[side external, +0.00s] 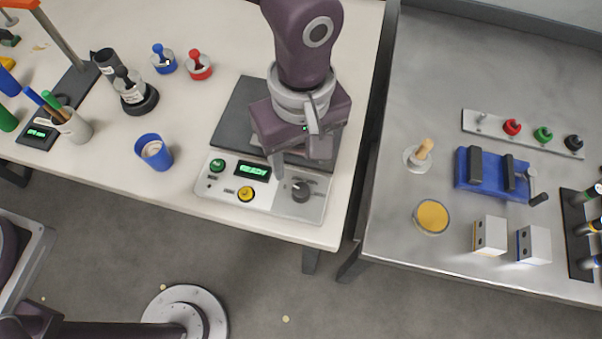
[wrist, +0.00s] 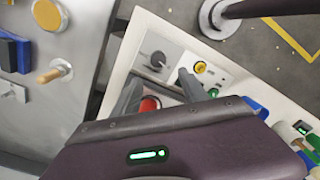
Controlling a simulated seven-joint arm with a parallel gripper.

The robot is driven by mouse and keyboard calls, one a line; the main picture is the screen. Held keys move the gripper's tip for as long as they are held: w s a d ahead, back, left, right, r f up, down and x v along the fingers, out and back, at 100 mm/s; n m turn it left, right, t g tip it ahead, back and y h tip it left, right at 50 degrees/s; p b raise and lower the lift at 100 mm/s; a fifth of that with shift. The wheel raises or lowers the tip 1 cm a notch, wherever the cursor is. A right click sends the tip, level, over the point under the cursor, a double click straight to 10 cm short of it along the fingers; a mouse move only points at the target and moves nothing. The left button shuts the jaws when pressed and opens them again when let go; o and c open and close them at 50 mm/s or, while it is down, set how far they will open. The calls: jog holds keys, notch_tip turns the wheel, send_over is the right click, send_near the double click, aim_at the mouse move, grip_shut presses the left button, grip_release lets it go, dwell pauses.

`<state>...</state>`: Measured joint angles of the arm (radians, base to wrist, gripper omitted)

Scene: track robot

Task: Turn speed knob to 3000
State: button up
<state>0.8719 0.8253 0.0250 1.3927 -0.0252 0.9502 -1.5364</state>
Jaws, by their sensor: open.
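The speed knob (side external: 300,192) is a dark round knob at the front right of a white control panel (side external: 212,198). In the wrist view the knob (wrist: 157,60) sits just beyond the fingertips, with a gap showing. My gripper (side external: 297,165) is open above the panel, behind the knob in the side view. In the wrist view my gripper's fingers (wrist: 160,82) are spread with nothing held. The panel's green display (side external: 252,170) reads READY. The dial marks around the knob are too small to read.
A green button (side external: 217,165) and a yellow button (side external: 246,194) are left of the knob. A red round part (wrist: 150,104) shows between the fingers. A blue cup (side external: 153,152) stands left of the panel. A metal table (side external: 390,210) with several parts is at right.

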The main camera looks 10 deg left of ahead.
aim_at(302, 190)
jog(key=f, duration=0.8)
jog(key=shift+s+d+f, duration=0.3)
jog(key=shift+s+d, duration=0.05)
jog(key=shift+s, duration=0.05)
grip_shut()
